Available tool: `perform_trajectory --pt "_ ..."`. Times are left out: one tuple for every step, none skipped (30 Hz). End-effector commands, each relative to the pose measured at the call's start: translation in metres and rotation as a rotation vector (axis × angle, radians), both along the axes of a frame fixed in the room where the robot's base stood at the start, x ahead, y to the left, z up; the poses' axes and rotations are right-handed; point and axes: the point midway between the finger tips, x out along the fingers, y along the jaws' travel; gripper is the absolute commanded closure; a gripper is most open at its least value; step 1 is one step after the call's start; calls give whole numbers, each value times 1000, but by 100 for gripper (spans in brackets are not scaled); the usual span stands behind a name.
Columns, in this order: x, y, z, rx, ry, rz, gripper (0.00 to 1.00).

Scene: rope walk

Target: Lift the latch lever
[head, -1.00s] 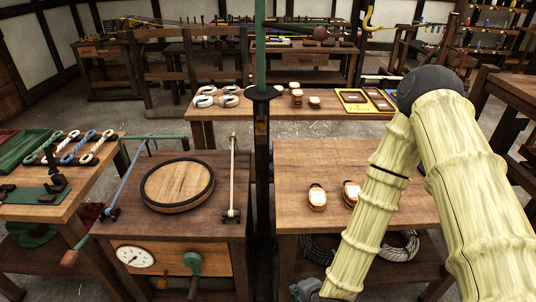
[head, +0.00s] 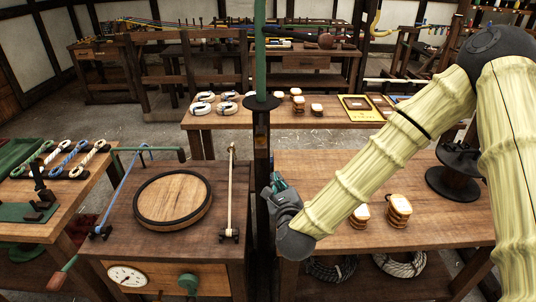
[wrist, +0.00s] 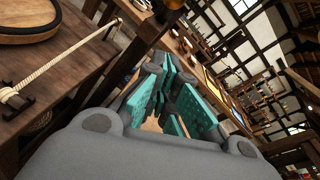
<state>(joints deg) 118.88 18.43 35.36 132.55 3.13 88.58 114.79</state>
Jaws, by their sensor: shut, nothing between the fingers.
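My gripper (head: 278,183) is at the right side of the dark upright post (head: 262,180), above the gap between the two front benches. Its teal fingers (wrist: 168,98) are shut and empty in the wrist view. I cannot tell for sure which part is the latch lever. A green crank-like bar (head: 155,151) lies along the back of the left bench, and a red-handled lever (head: 62,272) sticks out at its front left. A small brass-coloured fitting (head: 261,140) sits on the post below a black collar, above my gripper. My gripper appears apart from all of these.
The left bench (head: 215,225) carries a round wooden disc (head: 173,199), a taut cream rope (head: 231,190) and a blue one, with a dial (head: 127,276) on its front. Rope coils lie below.

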Motion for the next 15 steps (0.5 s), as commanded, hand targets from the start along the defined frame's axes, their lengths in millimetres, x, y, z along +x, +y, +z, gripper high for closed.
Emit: perform_trajectory --pt "0 0 0 -1 0 0 100" --pt "0 0 0 -1 1 1 100" --pt "0 0 0 -1 1 1 100" --pt "0 0 0 -1 1 1 100" --pt "1 1 -1 -2 2 2 100" --pt "2 1 0 -2 1 2 100" --pt "4 1 -1 -2 2 2 100" --pt "6 2 -1 -3 1 2 100" --pt "10 2 -1 -3 1 1 100" --pt "13 2 -1 -3 1 2 100" --pt "16 3 -2 -3 0 1 100" --pt "22 4 -2 -4 0 1 100" --pt "26 4 -2 -5 0 2 100" --pt "31 5 -3 -5 0 2 100" --pt "38 5 -4 -4 0 1 100"
